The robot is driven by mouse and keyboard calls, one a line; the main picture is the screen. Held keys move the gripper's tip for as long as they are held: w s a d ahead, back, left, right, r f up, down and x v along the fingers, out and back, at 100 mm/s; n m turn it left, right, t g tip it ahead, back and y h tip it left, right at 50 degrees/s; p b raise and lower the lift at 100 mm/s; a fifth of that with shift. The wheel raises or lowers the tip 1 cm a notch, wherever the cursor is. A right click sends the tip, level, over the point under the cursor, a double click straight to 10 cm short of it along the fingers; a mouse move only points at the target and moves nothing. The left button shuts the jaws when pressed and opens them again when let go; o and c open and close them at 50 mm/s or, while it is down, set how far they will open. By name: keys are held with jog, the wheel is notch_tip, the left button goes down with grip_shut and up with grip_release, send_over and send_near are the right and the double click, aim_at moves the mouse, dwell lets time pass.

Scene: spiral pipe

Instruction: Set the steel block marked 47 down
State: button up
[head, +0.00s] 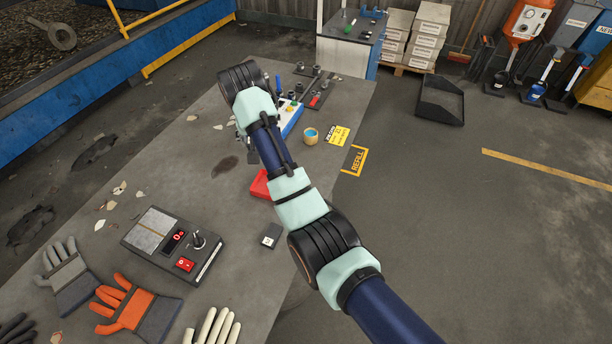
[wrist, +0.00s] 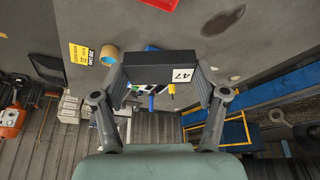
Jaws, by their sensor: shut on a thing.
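The steel block marked 47 (wrist: 150,65) is dark, with a white label at one end. It shows in the wrist view between the two fingers of my gripper (wrist: 163,88), which is shut on it. The block hides part of the blue and yellow things behind it. In the head view my arm covers most of my gripper and the held block over the grey table (head: 215,140). I cannot tell the gap between block and tabletop.
A small dark block with a white label (head: 270,235) lies right of a device with a red display (head: 172,243). A red object (head: 260,184) is partly behind my arm. Gloves (head: 130,305) lie at front left.

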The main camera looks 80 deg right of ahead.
jog(key=shift+s+d+m, duration=0.2)
jog(key=shift+s+m, duration=0.1)
jog(key=shift+s, duration=0.3)
notch_tip(320, 180, down, 20)
jog(key=b, duration=0.4)
jog(key=shift+w, duration=0.1)
jog(key=shift+f, duration=0.15)
jog(key=o, duration=1.4)
jog(key=p+v, duration=0.3)
jog(key=v, duration=0.9)
jog(key=shift+w+a, duration=0.1)
